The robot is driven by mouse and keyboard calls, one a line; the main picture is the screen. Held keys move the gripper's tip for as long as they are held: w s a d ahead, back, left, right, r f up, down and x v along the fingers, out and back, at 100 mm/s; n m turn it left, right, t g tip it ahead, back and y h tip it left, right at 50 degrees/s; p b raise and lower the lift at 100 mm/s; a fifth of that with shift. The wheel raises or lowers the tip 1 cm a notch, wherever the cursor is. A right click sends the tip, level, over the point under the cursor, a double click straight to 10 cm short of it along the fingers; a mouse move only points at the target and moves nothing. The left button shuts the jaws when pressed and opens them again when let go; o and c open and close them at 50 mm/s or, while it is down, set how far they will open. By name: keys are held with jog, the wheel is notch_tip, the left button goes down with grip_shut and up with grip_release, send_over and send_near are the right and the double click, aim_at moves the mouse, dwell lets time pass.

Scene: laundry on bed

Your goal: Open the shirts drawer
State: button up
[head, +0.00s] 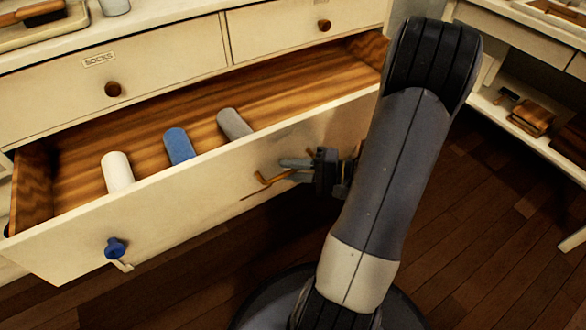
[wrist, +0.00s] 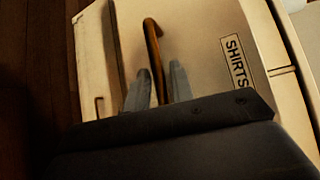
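The shirts drawer (head: 190,205) is the large lower drawer and is pulled well out. Its wooden inside is visible. A white roll (head: 117,171), a blue roll (head: 179,146) and a grey roll (head: 234,124) lie along its front. The SHIRTS label (wrist: 236,62) shows in the wrist view. My gripper (head: 292,168) is at the right part of the drawer front, by a brass bar handle (head: 268,181). In the wrist view the handle (wrist: 154,48) lies between my two fingers (wrist: 160,90); whether they press on it is unclear.
Above are a shut drawer labelled SOCKS (head: 99,60) and another shut drawer (head: 300,28). A cream shelf unit (head: 515,45) stands at right. The dark wood floor (head: 470,230) is clear between.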

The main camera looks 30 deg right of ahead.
jog(key=shift+o, duration=0.8)
jog(key=shift+s+d, duration=0.1)
jog(key=shift+d, duration=0.05)
jog(key=p+v, duration=0.3)
jog(key=v, duration=0.7)
jog(key=shift+s, duration=0.2)
jog(key=shift+d, duration=0.1)
jog(key=b+x, duration=0.3)
jog(key=x, duration=0.7)
jog(key=shift+w, duration=0.1)
jog(key=shift+w+a, duration=0.25)
jog(key=shift+w, duration=0.15)
